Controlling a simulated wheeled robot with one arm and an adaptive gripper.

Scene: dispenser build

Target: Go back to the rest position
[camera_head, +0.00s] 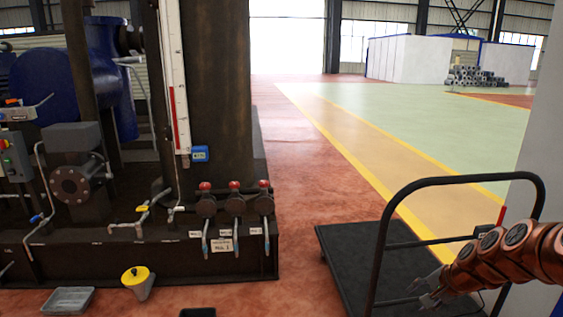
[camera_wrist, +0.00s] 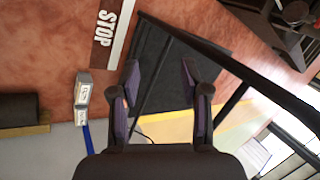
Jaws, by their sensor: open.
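My gripper (camera_head: 430,291) is at the lower right of the head view, at the end of my copper-coloured arm. It is in front of the black cart handle. In the wrist view my gripper (camera_wrist: 160,82) shows two dark fingers spread apart, with nothing between them. The black platform cart (camera_head: 350,262) stands on the floor below, and its bare deck also shows between the fingers in the wrist view.
A dark machine skid (camera_head: 150,262) with pipes and red-topped valves fills the left. The red floor (camera_head: 300,150) is open between skid and cart. A STOP sign (camera_wrist: 108,30) shows in the wrist view.

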